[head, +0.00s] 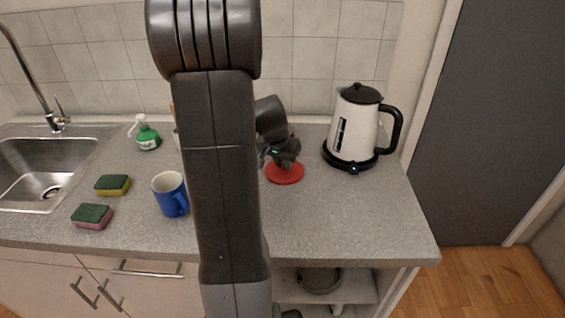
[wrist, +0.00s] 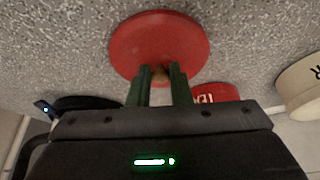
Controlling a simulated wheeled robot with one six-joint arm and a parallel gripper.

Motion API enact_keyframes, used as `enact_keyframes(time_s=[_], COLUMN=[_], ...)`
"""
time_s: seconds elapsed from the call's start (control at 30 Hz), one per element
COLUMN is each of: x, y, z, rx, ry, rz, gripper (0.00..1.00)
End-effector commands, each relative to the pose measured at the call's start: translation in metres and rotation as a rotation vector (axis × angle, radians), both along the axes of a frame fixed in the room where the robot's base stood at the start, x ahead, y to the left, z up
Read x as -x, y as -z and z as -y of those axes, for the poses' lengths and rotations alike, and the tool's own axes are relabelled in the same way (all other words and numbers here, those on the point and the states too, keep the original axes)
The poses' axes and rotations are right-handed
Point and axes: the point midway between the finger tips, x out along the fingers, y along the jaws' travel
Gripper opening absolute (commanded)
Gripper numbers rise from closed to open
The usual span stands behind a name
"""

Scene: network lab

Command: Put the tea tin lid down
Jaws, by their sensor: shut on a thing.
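The red tea tin lid (head: 285,175) is a round disc at the counter's middle, left of the kettle. It also shows in the wrist view (wrist: 160,40), with a small tan knob facing my gripper. My gripper (wrist: 161,82) is shut on this knob, its two green-grey fingers on either side. In the head view my gripper (head: 284,160) is directly over the lid. The lid is level and low over the counter; whether it touches is unclear. A red tin with white lettering (wrist: 212,92), likely the tea tin, is partly hidden behind my gripper.
A white kettle (head: 357,128) on a black base stands right of the lid. A cream canister (wrist: 303,85) is in the wrist view. A blue mug (head: 170,194), two sponges (head: 92,216) and a green spray bottle (head: 147,136) stand left. The counter's front right (head: 345,222) is clear.

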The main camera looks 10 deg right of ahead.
Motion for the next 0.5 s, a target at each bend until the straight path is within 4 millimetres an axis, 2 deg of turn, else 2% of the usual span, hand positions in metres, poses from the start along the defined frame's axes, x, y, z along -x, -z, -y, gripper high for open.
enact_keyframes(time_s=[0.43,0.47,0.5], x=[-0.0003,-0.0003,-0.0002], y=[0.0086,0.0068,0.0065], z=[0.0001,0.0000,0.0001], rx=[0.000,0.000,0.000], ry=[0.001,0.001,0.001], rz=[0.002,0.001,0.001], gripper=[0.00,0.24,0.32])
